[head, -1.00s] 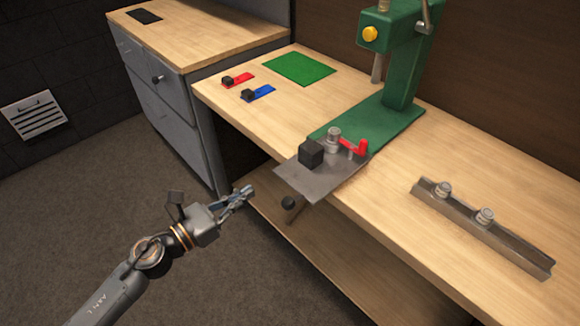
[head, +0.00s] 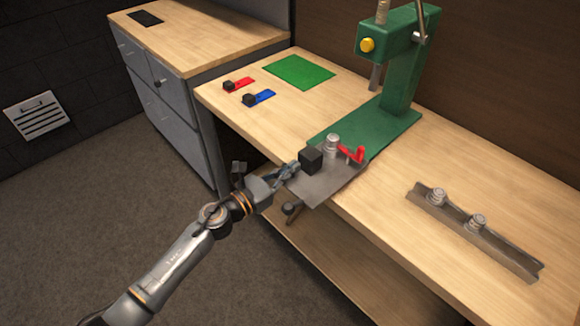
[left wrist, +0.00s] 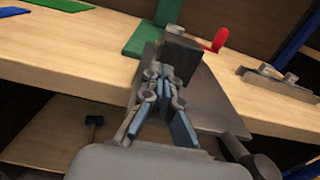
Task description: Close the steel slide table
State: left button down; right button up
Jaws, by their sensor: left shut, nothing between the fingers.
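The steel slide table (head: 322,188) is a grey plate at the foot of the green press (head: 399,70). It sticks out past the bench's front edge. On it are a black block (head: 311,160), a metal knob (head: 332,144) and a red lever (head: 353,153). A dark round knob (head: 291,208) hangs below its front. My left gripper (head: 294,169) is shut and empty at the plate's front left, close to the black block. In the left wrist view the fingertips (left wrist: 160,72) point at the block (left wrist: 180,55); whether they touch it I cannot tell. My right gripper is out of view.
The wooden bench (head: 450,180) carries a metal rail with two knobs (head: 474,230) at right. At its left lie a green mat (head: 300,72), a red piece (head: 240,85) and a blue piece (head: 260,98). A grey cabinet (head: 170,95) stands behind left.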

aim_at(322, 147)
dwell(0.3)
pick_arm(q)
jog(key=b+x, duration=0.4)
jog(key=x, duration=0.6)
jog(key=shift+w+d+f, duration=0.15)
jog(key=shift+w+d, duration=0.1)
jog(key=shift+w, duration=0.1)
jog(key=shift+w+d, duration=0.3)
jog(key=shift+w, duration=0.05)
